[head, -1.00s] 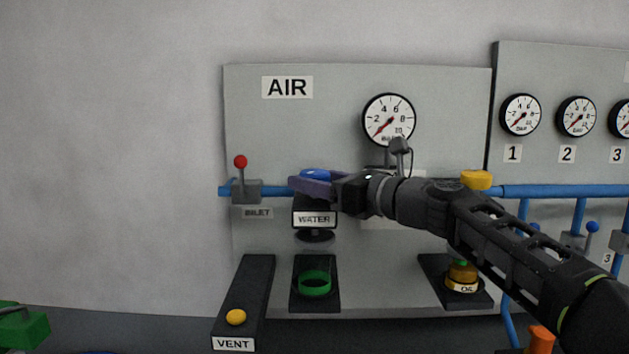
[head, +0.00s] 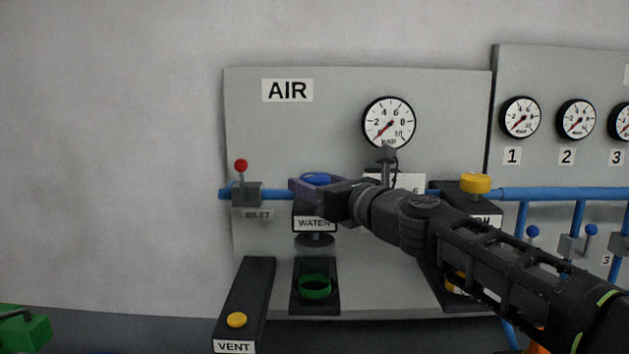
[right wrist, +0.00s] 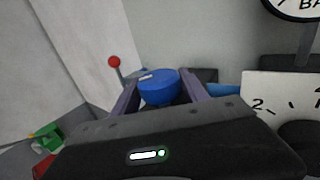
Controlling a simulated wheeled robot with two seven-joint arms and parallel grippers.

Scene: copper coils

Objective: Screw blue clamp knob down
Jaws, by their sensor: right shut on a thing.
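The blue clamp knob (head: 316,179) sits on top of the black block labelled WATER (head: 313,223), on the blue pipe of the AIR panel. My right gripper (head: 312,187) reaches in from the right and is shut on the knob. In the right wrist view the round blue knob (right wrist: 159,87) lies between the two purple-grey fingers (right wrist: 160,95), with a small light mark on its upper left. The gripper hides part of the knob's base and the pipe behind it. My left gripper is not seen.
A red-tipped inlet lever (head: 241,172) stands left of the knob. A green ring (head: 314,286) and a yellow VENT button (head: 237,320) are below. A gauge (head: 389,122) and a yellow knob (head: 475,183) are to the right. My right forearm covers the lower right of the panel.

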